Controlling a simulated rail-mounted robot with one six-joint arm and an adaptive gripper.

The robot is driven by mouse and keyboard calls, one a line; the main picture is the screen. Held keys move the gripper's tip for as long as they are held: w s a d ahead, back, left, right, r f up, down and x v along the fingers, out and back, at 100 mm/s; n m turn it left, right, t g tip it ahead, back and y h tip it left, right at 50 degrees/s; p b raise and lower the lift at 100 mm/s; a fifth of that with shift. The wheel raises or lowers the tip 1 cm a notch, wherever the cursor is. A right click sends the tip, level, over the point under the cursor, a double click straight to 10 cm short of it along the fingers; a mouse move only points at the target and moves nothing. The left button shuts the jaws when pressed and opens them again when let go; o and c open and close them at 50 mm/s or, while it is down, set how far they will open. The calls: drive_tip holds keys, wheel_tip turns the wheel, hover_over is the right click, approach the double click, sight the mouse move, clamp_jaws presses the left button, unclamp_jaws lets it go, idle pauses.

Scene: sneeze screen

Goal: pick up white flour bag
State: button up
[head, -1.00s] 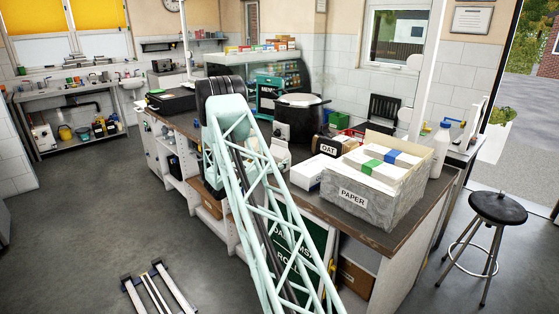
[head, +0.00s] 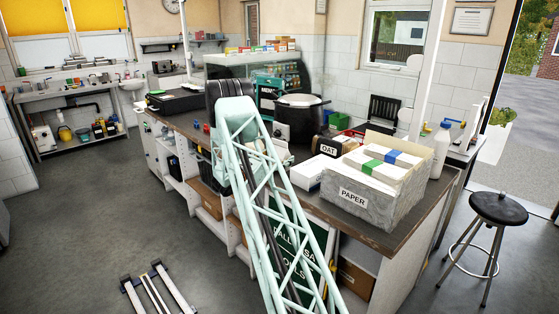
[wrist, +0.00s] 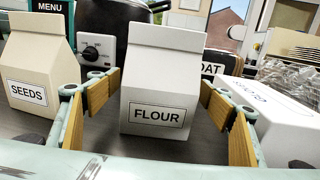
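The white flour bag (wrist: 158,80), a carton-shaped bag with a folded top and a FLOUR label, stands upright in the middle of the wrist view. Gaps show between the pads and the bag, and I see no contact. In the head view my arm's lattice link blocks sight of the gripper, and I cannot make out the flour bag clearly.
A cream SEEDS bag (wrist: 38,75) stands close on the left. A white box (wrist: 268,120) lies close on the right. Behind are a dark pot (head: 300,120), an OAT box (head: 327,147) and a green MENU board (head: 268,90). A PAPER crate (head: 372,205) occupies the counter's right end.

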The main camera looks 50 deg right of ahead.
drive_tip(key=c, duration=1.1)
drive_tip(key=shift+r, duration=0.15)
drive_tip(key=shift+r+p, duration=0.75)
drive_tip(key=shift+r, duration=4.15)
